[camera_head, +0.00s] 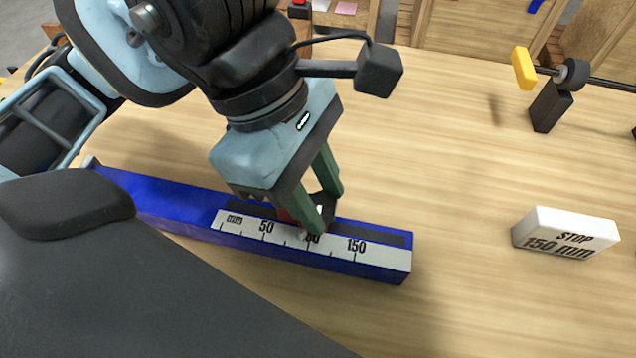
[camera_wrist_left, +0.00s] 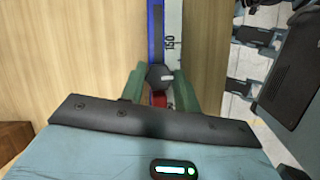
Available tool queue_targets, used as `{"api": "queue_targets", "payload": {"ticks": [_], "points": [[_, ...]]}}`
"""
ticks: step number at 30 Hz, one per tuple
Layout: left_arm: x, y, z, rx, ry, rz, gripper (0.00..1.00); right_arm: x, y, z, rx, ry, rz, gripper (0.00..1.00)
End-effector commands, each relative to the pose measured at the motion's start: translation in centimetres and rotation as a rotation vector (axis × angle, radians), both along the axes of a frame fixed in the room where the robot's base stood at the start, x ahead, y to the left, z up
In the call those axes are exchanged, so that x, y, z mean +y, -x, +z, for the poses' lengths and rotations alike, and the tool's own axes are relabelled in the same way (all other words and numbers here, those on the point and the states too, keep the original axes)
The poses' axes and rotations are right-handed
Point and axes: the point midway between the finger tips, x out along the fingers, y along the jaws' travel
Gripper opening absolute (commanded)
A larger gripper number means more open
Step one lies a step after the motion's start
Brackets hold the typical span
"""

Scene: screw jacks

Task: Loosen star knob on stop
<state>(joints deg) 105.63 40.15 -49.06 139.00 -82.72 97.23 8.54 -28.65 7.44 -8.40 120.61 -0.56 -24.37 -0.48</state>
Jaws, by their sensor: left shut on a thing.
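A blue rail (camera_head: 178,208) with a white millimetre scale lies on the wooden table. It also shows in the left wrist view (camera_wrist_left: 156,35). My left gripper (camera_head: 326,212) reaches down onto the rail near its 100 mark. In the left wrist view its green fingers (camera_wrist_left: 159,88) are shut on the dark star knob (camera_wrist_left: 158,74), one on each side. A red part, seemingly the stop (camera_wrist_left: 159,99), shows just below the knob. In the head view the fingers hide most of the knob and stop. My right gripper is not in view.
A white block (camera_head: 565,234) marked "STOP 150 mm" stands to the right of the rail. A dark post with a rod and yellow handle (camera_head: 524,68) is at the back right. The table between them is clear.

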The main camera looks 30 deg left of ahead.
Motion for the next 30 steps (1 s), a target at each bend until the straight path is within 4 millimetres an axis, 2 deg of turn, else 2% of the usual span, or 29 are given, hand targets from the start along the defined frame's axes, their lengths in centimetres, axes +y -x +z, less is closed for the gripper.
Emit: {"api": "queue_targets", "payload": {"ticks": [8,21,30], "points": [[-0.1,0.1,-0.1,-0.005,0.002,0.257,0.09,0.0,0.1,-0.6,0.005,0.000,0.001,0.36],[-0.2,0.1,-0.2,-0.004,0.002,0.646,0.09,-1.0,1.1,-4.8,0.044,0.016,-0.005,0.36],[-0.2,0.2,0.0,-0.002,0.002,0.816,0.09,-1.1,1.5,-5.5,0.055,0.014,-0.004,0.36]]}}
